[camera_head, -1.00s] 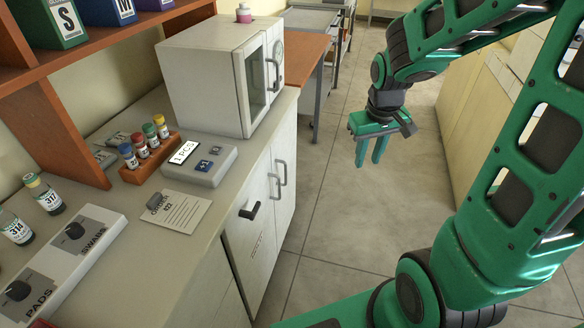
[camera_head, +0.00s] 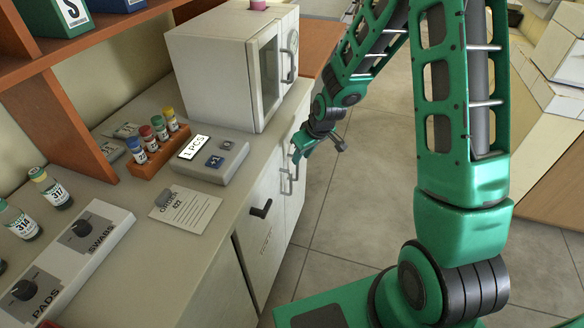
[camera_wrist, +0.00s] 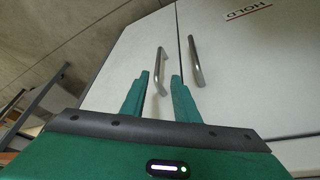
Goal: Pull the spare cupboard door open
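Two pale cupboard doors stand side by side under the counter. Each has an upright silver bar handle near the seam between them, at the near door (camera_head: 258,222) and far door (camera_head: 296,196). I cannot read which is marked spare. My gripper (camera_head: 298,154) is beside these handles. In the wrist view my gripper (camera_wrist: 160,92) is open, with its two green fingers apart and the left handle (camera_wrist: 157,72) showing between them. I cannot tell whether they touch it. The other handle (camera_wrist: 195,62) is to the right of the fingers. Both doors look closed.
The door on the right in the wrist view has an upside-down HOLD label (camera_wrist: 247,13). A black handle (camera_head: 261,209) sticks out of the near front. The white incubator (camera_head: 215,70) stands on the counter (camera_head: 130,265) above. The floor (camera_head: 350,205) beside the cupboards is clear.

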